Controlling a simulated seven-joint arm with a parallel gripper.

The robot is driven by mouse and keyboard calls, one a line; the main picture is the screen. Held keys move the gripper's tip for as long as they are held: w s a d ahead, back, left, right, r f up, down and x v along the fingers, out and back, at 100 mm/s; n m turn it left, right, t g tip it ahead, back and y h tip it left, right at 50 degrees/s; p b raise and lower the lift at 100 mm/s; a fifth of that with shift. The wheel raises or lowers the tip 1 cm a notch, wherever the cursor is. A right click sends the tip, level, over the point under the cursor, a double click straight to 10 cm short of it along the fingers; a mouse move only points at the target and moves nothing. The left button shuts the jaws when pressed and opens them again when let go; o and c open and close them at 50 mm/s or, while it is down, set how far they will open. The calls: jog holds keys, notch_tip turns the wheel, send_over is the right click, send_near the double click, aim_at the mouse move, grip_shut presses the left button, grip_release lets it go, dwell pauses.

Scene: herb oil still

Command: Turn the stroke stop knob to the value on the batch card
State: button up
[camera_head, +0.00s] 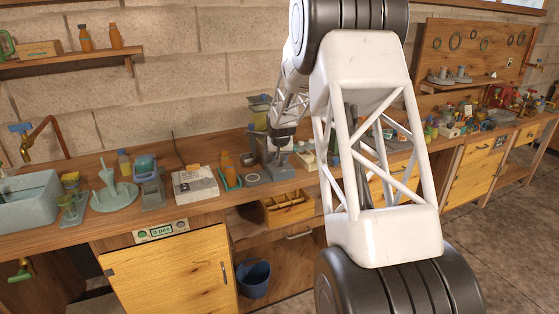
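My gripper (280,150) points down at the back of the wooden bench, over or beside a grey device (270,170) with an upright part and a flat base. The fingertips are too small and dark to show whether they are open or shut, or touch anything. I cannot make out the stroke stop knob; it may be on this device, hidden by my gripper.
A white box-shaped appliance (195,183) and an orange bottle (227,163) stand left of the device. A drawer with compartments (288,207) juts out below. A sink (28,200) is at far left. A blue bucket (254,278) is beneath the bench. My arm blocks the view at centre right.

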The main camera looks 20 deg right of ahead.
jog(key=shift+x, duration=1.1)
jog(key=shift+c, duration=0.5)
grip_shut()
